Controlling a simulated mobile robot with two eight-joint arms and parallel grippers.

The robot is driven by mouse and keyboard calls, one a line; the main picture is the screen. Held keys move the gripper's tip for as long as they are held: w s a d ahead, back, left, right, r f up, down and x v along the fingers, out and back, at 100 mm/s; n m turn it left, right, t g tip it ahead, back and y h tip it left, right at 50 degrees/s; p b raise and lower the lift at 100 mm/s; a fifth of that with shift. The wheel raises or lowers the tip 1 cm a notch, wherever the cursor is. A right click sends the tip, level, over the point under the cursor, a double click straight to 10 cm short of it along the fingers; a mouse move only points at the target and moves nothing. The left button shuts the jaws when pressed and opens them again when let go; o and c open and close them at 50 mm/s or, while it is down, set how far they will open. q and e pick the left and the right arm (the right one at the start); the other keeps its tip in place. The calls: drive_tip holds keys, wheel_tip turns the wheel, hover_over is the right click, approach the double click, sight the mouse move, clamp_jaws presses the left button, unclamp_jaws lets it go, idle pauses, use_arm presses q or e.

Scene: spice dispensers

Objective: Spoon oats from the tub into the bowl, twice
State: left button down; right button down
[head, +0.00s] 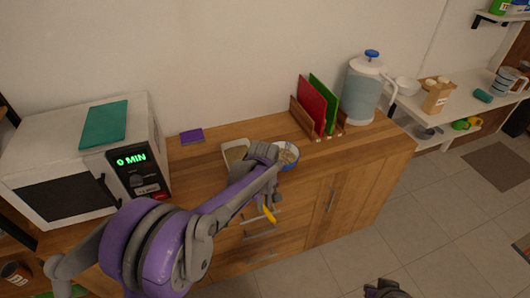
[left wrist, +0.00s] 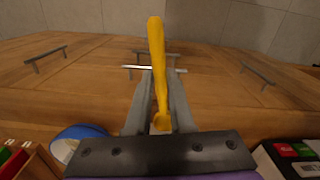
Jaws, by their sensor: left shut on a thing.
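My left gripper (head: 268,196) reaches over the counter's front edge, by the drawers. It is shut on a yellow spoon (head: 269,214). In the left wrist view the spoon (left wrist: 157,62) stands between the two fingers (left wrist: 157,100). The tub (head: 234,150), a pale open rectangular box, sits on the counter behind my left arm, which hides part of it. The bowl (head: 288,152), white and blue with pale contents, is just right of my wrist; its blue rim shows in the left wrist view (left wrist: 82,132). A dark part of my right gripper (head: 386,289) shows at the bottom edge.
A microwave (head: 70,190) with a green cloth (head: 104,124) on top stands left. A purple block (head: 192,136) lies behind. A rack with red and green boards (head: 313,102) and a water dispenser (head: 362,88) stand right. The floor ahead is clear.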

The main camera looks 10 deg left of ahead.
use_arm(q)
drive_tip(key=s+a+f+m, duration=0.3)
drive_tip(key=a+f+m, duration=0.1)
drive_tip(key=m, duration=0.5)
drive_tip(key=shift+s+f, duration=0.15)
drive_tip(key=shift+f, duration=0.4)
drive_tip(key=shift+a, duration=0.15)
